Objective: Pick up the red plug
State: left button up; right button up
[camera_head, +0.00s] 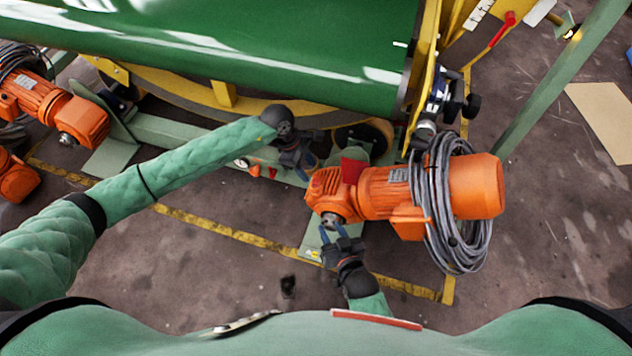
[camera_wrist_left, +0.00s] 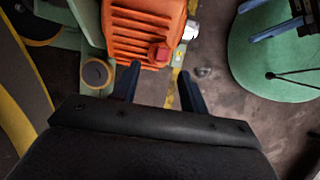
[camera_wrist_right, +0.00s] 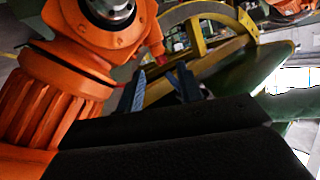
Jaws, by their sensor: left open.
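In the head view my left gripper (camera_head: 307,164) is just left of the finned housing. I cannot tell the exact gap. My right gripper (camera_head: 332,233) is open and empty, below the motor's left end; its apart fingers show in the right wrist view (camera_wrist_right: 160,75).
The orange motor (camera_head: 385,192) has a grey cable coil (camera_head: 450,215) around it. A green roller belt (camera_head: 230,50) with a yellow frame lies behind. More orange motors (camera_head: 60,110) stand at the left. A yellow floor line (camera_head: 215,225) crosses open concrete floor.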

aim_at(316, 180)
pick_arm(q)
jog(key=x, duration=0.4)
jog(key=shift+s+d+f, duration=0.2)
jog(key=shift+s+d, duration=0.1)
jog(key=shift+d, duration=0.05)
jog(key=shift+d+f, duration=0.1)
jog(key=shift+f, duration=0.1)
grip_shut()
pick_arm(e)
jog(key=shift+w+a+r+t, duration=0.15)
jog(key=shift+w+r, duration=0.1)
jog(key=shift+r, duration=0.35)
jog(key=shift+w+d+r+t, duration=0.1)
jog(key=shift+w+r+t, duration=0.1)
jog(key=shift+r, duration=0.4)
